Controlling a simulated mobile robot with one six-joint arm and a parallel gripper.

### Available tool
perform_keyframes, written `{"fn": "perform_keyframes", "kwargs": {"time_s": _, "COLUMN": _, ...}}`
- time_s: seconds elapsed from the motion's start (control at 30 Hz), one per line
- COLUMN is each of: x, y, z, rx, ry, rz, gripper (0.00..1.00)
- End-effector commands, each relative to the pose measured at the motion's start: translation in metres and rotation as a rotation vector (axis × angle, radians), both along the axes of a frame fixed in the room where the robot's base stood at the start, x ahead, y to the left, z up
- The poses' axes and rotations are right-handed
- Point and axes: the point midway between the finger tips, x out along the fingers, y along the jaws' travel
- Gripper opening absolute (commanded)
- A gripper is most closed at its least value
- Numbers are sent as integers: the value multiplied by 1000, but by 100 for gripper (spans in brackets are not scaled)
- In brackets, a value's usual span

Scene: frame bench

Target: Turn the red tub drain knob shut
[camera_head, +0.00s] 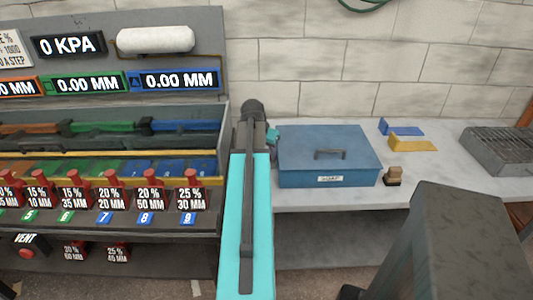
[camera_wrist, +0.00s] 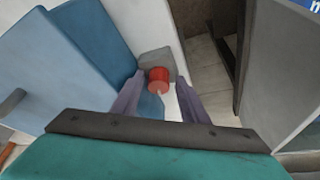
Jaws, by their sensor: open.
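The red drain knob (camera_wrist: 158,75) shows in the wrist view on a grey block beside the blue tub (camera_wrist: 95,40). It is a short red cylinder. My gripper (camera_wrist: 159,84) is open, with one finger to the left of the knob and one to the right. Gaps show between the fingers and the knob, and I cannot tell how deep the fingers reach. In the head view the lidded blue tub (camera_head: 330,148) stands on the bench just right of my arm. The drain knob does not show there, and my fingers are not clearly visible.
Left of my arm is a rack with displays and several red-topped labelled blocks (camera_head: 110,195). Another red knob (camera_head: 26,253) sits under a VENT label. Right of the tub are a small brown-and-black item (camera_head: 393,177), blue and yellow brackets (camera_head: 412,143) and a grey slotted tray (camera_head: 500,148).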

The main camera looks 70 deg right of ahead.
Motion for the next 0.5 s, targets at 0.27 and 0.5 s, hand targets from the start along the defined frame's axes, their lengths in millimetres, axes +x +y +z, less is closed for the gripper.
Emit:
{"fn": "perform_keyframes", "kwargs": {"time_s": 0.27, "x": -3, "y": -2, "z": 1, "rx": -3, "ry": 6, "rz": -9, "gripper": 44}}
{"fn": "perform_keyframes", "kwargs": {"time_s": 0.5, "x": -2, "y": -2, "z": 1, "rx": -3, "ry": 6, "rz": -60, "gripper": 44}}
